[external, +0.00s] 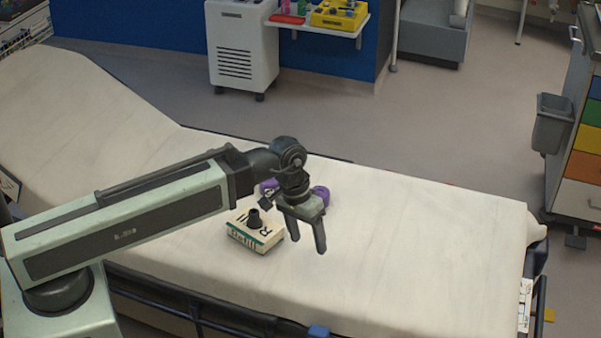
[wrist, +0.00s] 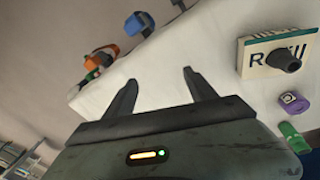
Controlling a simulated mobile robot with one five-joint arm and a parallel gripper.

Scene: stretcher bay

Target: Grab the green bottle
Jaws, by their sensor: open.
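A green object (wrist: 291,136), which may be the green bottle, lies at the lower right of the wrist view. My gripper's body partly covers it, and I cannot make out its full shape. I do not see it in the external view, where my arm and gripper cover part of the bed. My gripper (external: 305,240) is open and empty over the middle of the stretcher bed, with its fingers pointing down. In the wrist view, only the pale bed shows between its fingertips (wrist: 160,79), and the green object is off to their right.
A cream box marked "Refill" (external: 243,237) with a dark knob-like piece on it sits left of my gripper on the stretcher bed (external: 430,250). A purple object (wrist: 293,102) lies between the box and the green object. The bed's right part is clear.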

